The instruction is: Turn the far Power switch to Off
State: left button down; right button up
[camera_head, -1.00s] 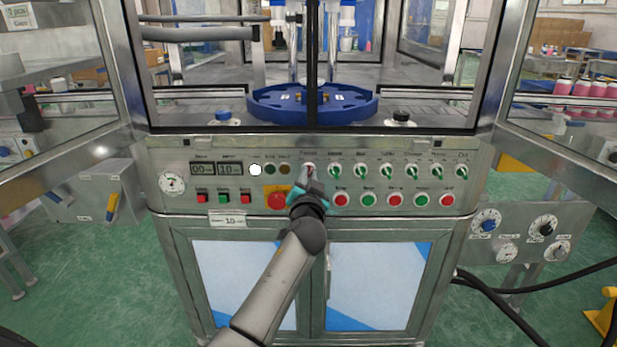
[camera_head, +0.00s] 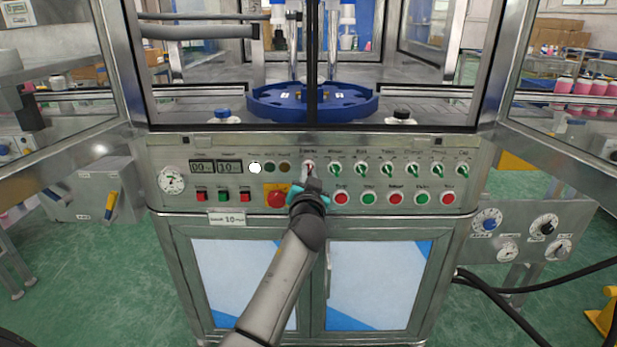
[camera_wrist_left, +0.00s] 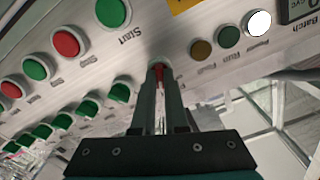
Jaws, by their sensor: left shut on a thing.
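The control panel (camera_head: 215,151) of the machine carries a row of rotary switches. The leftmost one, a red switch (camera_head: 308,165), is at my left gripper's tips; I take it as the Power switch, but its label is too blurred to read. My left gripper (camera_head: 309,174) reaches up to it from below and is shut on it. In the left wrist view the red switch (camera_wrist_left: 158,71) shows between the two closed fingertips (camera_wrist_left: 161,82). The fingers hide part of the switch, so its exact setting cannot be told. My right gripper is not in view.
Several green switches (camera_head: 335,169) continue to the right. Below them are red and green buttons (camera_head: 341,199). A red emergency button (camera_head: 277,199) on a yellow plate sits close left of my gripper. A white lamp (camera_head: 255,168) is lit. Open glass doors flank the machine.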

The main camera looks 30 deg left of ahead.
pick_arm(q)
jog(key=shift+n, duration=5.3)
jog(key=c, duration=1)
grip_release()
jog(key=shift+o, duration=0.3)
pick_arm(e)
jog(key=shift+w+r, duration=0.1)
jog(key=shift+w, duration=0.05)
